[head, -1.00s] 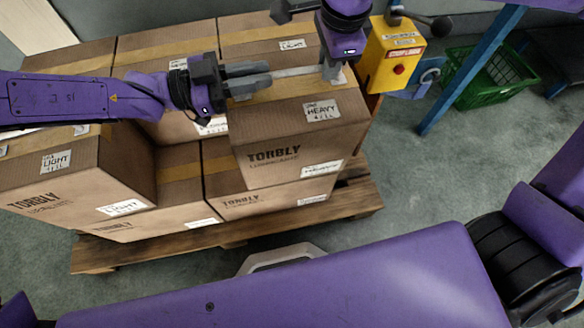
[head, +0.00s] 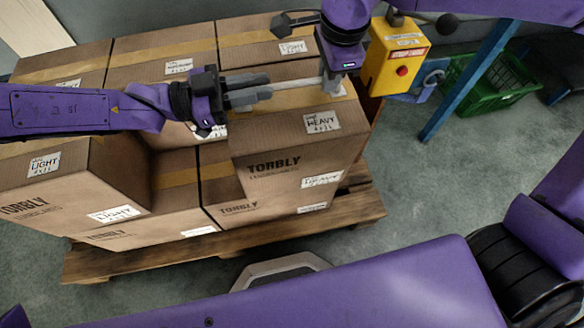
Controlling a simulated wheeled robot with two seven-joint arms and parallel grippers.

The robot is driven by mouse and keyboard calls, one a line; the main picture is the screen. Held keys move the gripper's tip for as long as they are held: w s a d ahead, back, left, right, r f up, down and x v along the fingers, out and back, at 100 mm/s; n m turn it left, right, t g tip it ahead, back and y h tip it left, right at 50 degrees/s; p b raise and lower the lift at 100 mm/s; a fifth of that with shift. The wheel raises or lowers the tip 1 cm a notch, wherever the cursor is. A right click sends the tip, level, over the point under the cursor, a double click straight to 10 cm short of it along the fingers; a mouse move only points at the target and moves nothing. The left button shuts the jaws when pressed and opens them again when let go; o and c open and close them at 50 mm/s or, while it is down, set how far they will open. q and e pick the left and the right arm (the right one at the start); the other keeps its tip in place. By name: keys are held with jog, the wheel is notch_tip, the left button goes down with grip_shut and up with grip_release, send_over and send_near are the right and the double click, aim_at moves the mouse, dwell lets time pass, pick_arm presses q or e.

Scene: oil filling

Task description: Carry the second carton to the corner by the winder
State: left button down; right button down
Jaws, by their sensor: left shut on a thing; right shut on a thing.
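A brown TORBLY carton marked HEAVY (head: 300,145) sits at the front right of the stack, on top of another TORBLY carton (head: 225,208). My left gripper (head: 268,87) is shut at its top from the left. My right gripper (head: 333,86) is shut at the top near its right back corner. A pale strip runs between the two grippers across the carton top. The fingers hide part of the top, and I cannot tell if the carton is clear of the one below. The winder is not clearly identifiable.
More cartons, one marked LIGHT (head: 60,185), stand on a wooden pallet (head: 245,236). A yellow control box with a red button (head: 398,58) and a blue post (head: 468,85) stand behind right. A green crate (head: 490,82) lies beyond. Grey floor right of the pallet is clear.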

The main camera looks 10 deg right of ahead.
pick_arm(q)
jog(key=shift+w+f+b, duration=0.1)
jog(key=shift+f+b, duration=0.1)
jog(key=shift+b, duration=0.1)
pick_arm(e)
jog(key=shift+f, duration=0.45)
pick_arm(q)
jog(key=c, duration=1.4)
grip_release()
jog(key=shift+f, duration=0.2)
pick_arm(e)
jog(key=c, duration=1.4)
grip_release()
jog(key=shift+f, duration=0.1)
jog(key=shift+c, duration=0.2)
pick_arm(q)
jog(key=o, duration=0.3)
pick_arm(e)
jog(key=o, duration=0.3)
jog(key=shift+s, duration=0.1)
pick_arm(q)
jog(key=shift+o, duration=0.2)
notch_tip(320, 180, up, 30)
jog(key=p, duration=3)
jog(key=shift+s+r, duration=0.2)
pick_arm(e)
notch_tip(320, 180, up, 42)
jog(key=s, duration=0.2)
jog(key=shift+s+f, duration=0.2)
